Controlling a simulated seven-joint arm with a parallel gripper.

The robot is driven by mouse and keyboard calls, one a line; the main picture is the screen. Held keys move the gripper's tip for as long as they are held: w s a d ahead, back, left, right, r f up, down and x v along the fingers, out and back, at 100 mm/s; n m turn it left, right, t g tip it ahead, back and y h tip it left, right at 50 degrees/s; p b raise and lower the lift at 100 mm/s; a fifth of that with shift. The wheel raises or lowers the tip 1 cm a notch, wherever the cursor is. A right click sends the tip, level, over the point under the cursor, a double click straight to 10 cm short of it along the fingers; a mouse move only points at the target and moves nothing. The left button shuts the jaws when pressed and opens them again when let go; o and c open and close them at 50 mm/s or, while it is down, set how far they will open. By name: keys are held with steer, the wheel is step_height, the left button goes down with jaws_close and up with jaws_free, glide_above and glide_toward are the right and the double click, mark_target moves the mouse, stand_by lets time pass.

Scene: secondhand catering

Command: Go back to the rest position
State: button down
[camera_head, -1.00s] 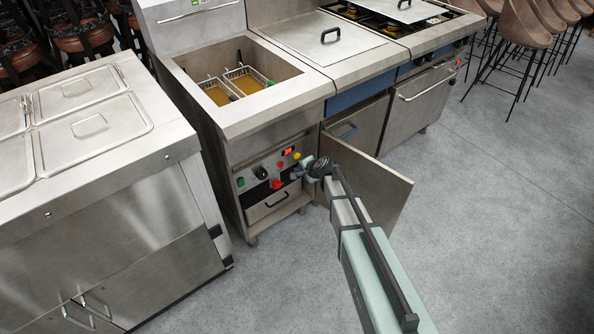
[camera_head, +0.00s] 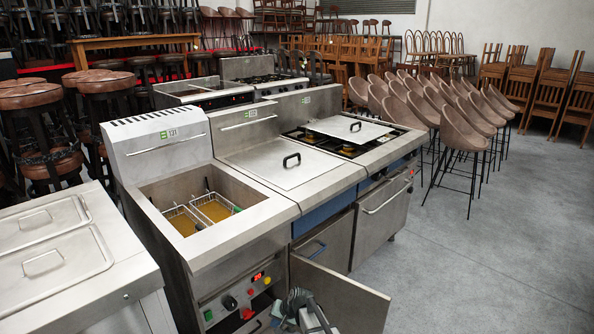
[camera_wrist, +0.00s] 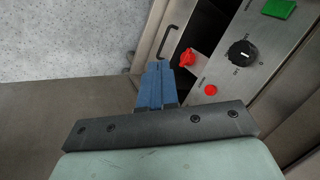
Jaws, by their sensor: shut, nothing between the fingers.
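My gripper shows in the wrist view (camera_wrist: 155,87) with its blue fingers together and nothing between them. It points at the fryer's control panel (camera_wrist: 225,70), near a red knob (camera_wrist: 187,57) and a black dial (camera_wrist: 242,53). Contact cannot be told. In the head view my gripper is at the bottom edge, in front of the panel (camera_head: 233,297), and its fingertips are hard to make out. The fryer (camera_head: 215,241) has two baskets (camera_head: 214,208) in its well of yellowish oil.
An open cabinet door (camera_head: 345,300) stands right beside my gripper. A steel counter with lidded pans (camera_head: 50,262) is at left. A covered unit (camera_head: 285,163) and a gas range (camera_head: 350,140) stand right of the fryer. Open grey floor (camera_head: 480,260) lies at right.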

steer(key=s+d+f+g+h, duration=0.1)
steer(key=s+d+f+g, duration=0.2)
steer(key=s, duration=1.3)
steer(key=s+d+f+n+g+h, duration=0.1)
steer(key=s+d+f, duration=0.5)
steer(key=s+d, duration=0.7)
steer(key=s+d+f+n+g+h, duration=0.1)
steer(key=s+d+f+g+h, duration=0.2)
steer(key=s, duration=1.5)
steer(key=d+f+g, duration=0.2)
steer(key=d, duration=0.3)
steer(key=shift+s+d+f, duration=0.3)
steer(key=shift+s+d, duration=0.1)
steer(key=c, duration=1.8)
jaws_free()
steer(key=shift+c, duration=0.2)
